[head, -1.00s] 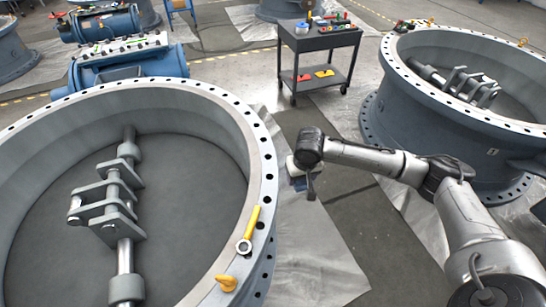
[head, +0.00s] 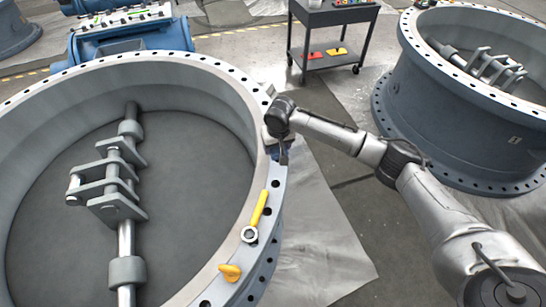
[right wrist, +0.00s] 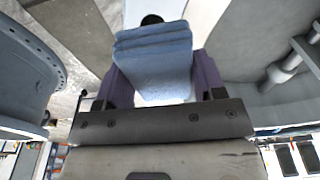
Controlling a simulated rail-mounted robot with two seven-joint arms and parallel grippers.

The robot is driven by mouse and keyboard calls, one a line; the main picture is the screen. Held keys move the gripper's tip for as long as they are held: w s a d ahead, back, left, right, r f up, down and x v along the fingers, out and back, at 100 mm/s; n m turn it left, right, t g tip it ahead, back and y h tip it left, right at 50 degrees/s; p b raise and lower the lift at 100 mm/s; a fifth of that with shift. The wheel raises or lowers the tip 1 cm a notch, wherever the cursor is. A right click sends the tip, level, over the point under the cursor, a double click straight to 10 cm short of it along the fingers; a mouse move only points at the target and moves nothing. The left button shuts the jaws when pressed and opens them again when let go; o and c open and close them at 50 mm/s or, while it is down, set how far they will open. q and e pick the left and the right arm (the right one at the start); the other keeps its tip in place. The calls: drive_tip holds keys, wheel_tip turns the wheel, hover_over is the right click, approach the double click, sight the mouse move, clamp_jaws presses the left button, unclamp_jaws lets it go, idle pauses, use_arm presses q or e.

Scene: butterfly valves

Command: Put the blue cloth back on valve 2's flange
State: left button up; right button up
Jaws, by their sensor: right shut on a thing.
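The blue cloth (right wrist: 153,62) is a folded, layered pad between the fingers of my right gripper (right wrist: 160,78) in the right wrist view. The gripper is shut on it. In the head view my right gripper (head: 274,142) points down at the right rim of the near large valve, over or beside its flange (head: 262,95). The arm hides most of the cloth there, and I cannot tell whether it touches the flange. A second large valve (head: 440,110) stands at the right. My left gripper is out of view.
A dark tool cart (head: 330,45) stands behind. A pale sheet (head: 320,235) covers floor between the valves.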

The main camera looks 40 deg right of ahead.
drive_tip(key=shift+w+a+f, duration=0.25)
drive_tip(key=shift+w+f, duration=0.05)
drive_tip(key=shift+f, duration=0.1)
drive_tip(key=shift+w+a, duration=0.1)
drive_tip(key=shift+w, duration=0.2)
wheel_tip(320, 180, down, 4)
drive_tip(key=b, duration=0.2)
drive_tip(key=shift+f+b, duration=0.1)
drive_tip(key=shift+b, duration=0.3)
drive_tip(key=o, duration=0.8)
drive_tip(key=shift+f, duration=0.1)
drive_tip(key=shift+o, duration=0.3)
